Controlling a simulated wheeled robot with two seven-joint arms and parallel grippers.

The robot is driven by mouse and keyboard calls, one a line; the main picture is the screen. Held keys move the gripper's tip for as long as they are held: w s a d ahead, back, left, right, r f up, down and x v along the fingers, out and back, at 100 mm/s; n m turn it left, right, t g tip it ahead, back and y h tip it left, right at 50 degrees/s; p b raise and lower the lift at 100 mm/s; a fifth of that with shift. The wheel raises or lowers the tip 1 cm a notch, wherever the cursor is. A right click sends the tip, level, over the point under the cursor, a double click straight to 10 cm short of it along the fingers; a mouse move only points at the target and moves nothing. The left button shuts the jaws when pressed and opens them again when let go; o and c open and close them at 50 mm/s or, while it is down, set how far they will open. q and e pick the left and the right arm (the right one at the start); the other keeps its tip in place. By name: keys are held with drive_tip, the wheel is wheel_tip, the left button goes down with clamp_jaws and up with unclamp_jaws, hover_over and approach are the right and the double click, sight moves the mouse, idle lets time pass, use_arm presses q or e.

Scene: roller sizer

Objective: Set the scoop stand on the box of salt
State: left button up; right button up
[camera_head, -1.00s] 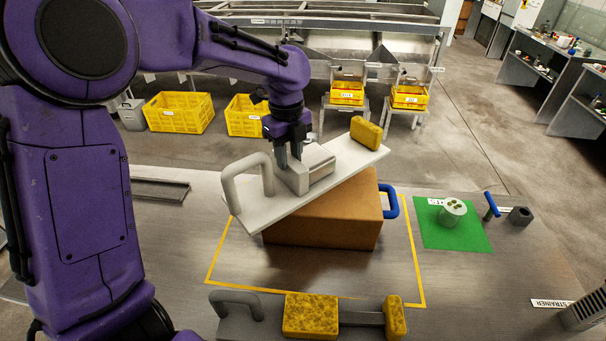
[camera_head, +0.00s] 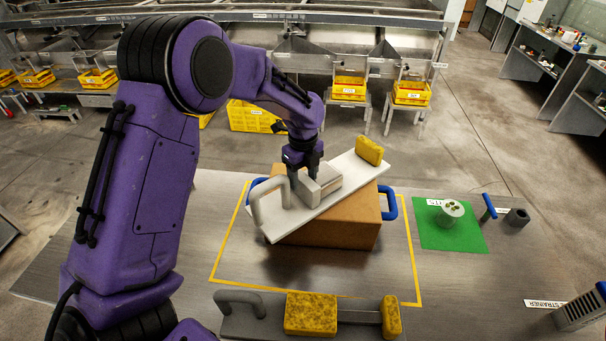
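The scoop stand (camera_head: 325,204) is a pale board with a loop handle at its left end, a grey-white block in the middle and a yellow block at its right end. It lies slantwise over the top of the box of salt (camera_head: 335,234), a brown box with blue handles. Its left end overhangs the box; I cannot tell whether the board touches the lid. My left gripper (camera_head: 311,182) points down with its fingers around the middle block and appears shut on it. The gripper hides part of the block. My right gripper is out of view.
A yellow outline (camera_head: 232,281) surrounds the box on the grey table. In front lies a grey board with a handle (camera_head: 240,300) and yellow blocks (camera_head: 311,314). On the right are a green mat (camera_head: 450,238) with a pale cup (camera_head: 451,212) and a blue-handled tool (camera_head: 489,207).

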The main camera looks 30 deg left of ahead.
use_arm(q)
drive_tip(key=shift+s+r, duration=0.15)
drive_tip(key=shift+s, duration=0.1)
drive_tip(key=shift+w, duration=0.25)
drive_tip(key=shift+r, duration=0.15)
wheel_tip(320, 180, up, 12)
drive_tip(key=b, duration=0.3)
drive_tip(key=shift+f, duration=0.2)
drive_tip(key=shift+s, duration=0.1)
